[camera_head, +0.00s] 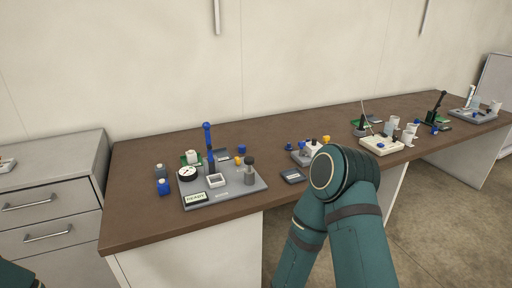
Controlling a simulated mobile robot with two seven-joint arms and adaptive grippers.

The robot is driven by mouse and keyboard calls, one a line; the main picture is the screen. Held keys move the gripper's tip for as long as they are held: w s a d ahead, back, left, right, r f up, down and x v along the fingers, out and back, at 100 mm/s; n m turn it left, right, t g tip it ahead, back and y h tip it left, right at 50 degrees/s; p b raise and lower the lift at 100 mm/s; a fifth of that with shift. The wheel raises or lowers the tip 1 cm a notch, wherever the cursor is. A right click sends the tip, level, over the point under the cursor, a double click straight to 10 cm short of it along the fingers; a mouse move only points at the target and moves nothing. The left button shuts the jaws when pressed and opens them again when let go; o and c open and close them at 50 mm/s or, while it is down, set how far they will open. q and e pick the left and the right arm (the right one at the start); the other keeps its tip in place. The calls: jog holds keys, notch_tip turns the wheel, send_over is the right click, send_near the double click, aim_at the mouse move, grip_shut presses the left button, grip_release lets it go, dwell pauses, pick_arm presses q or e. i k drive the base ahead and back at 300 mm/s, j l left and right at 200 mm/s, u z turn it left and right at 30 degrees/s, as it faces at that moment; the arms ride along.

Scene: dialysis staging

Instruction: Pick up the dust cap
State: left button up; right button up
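No single part is clearly marked as the dust cap at this size. Small cap-like pieces stand at the near grey station: a blue one (241,149) at its back edge, a yellow one (239,161) near its middle, and a dark-topped grey cylinder (249,172) on its right. The grey board (225,189) also bears a round gauge (187,174), a tall blue-topped post (208,135) and a READY sign (196,198). Neither gripper shows. My teal arm, bent at the elbow, fills the lower middle and hides part of the table.
The long brown table (135,222) runs along the wall. More stations with white blocks (381,145) and small parts stand to the right. A grey drawer cabinet (45,200) stands at the left.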

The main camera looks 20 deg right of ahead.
aim_at(242, 148)
jog(key=i+l+z, duration=0.1)
jog(key=l, duration=0.3)
jog(key=i+l+z, duration=0.15)
jog(key=l, duration=0.25)
jog(key=i+l+z, duration=0.1)
jog(key=l, duration=0.3)
jog(key=i+l+z, duration=0.1)
jog(key=l, duration=0.25)
jog(key=i+l+z, duration=0.15)
jog(key=l, duration=0.25)
jog(key=i, duration=0.1)
